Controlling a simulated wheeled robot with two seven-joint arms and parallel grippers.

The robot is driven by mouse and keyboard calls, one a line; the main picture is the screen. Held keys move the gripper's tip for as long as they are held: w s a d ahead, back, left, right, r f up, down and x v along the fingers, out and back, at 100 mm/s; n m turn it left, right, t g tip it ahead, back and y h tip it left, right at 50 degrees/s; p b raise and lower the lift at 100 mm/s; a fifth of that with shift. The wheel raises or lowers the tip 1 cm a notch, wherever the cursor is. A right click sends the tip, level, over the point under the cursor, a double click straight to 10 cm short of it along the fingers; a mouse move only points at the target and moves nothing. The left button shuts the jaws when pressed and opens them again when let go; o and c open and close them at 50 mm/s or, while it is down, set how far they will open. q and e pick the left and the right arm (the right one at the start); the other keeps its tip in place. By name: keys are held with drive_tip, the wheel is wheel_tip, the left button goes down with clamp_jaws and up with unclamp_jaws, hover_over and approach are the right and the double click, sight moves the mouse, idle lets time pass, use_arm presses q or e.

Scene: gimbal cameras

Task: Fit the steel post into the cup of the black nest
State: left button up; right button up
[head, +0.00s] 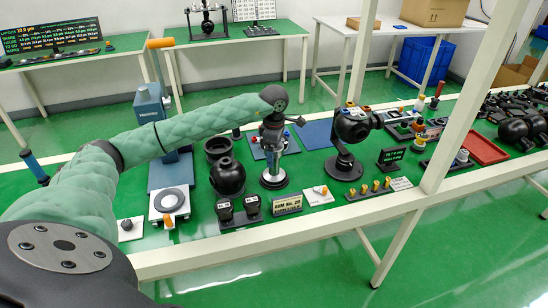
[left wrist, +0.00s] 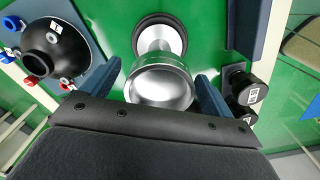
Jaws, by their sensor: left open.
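A shiny steel post (head: 273,168) stands upright on a round dark-rimmed base on the green bench in the head view. In the left wrist view the post (left wrist: 160,82) shows from above, its wide steel top between the two blue fingers. My left gripper (head: 274,134) points down over it, open, with a finger on either side; contact cannot be told. A black rounded body with a dark central opening (left wrist: 52,50), with red and blue knobs around it, lies left in the wrist view; it may be the black nest, but I cannot be sure.
Black labelled blocks (head: 251,206) and a sign (head: 287,205) stand near the front edge. A black ball-like part (head: 228,178) is left of the post, and a black stand (head: 347,160) is right. A white frame post (head: 463,120) rises at right.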

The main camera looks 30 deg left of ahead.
use_arm(q)
drive_tip(key=shift+r+b, duration=0.55)
drive_tip(key=shift+r, duration=2.1)
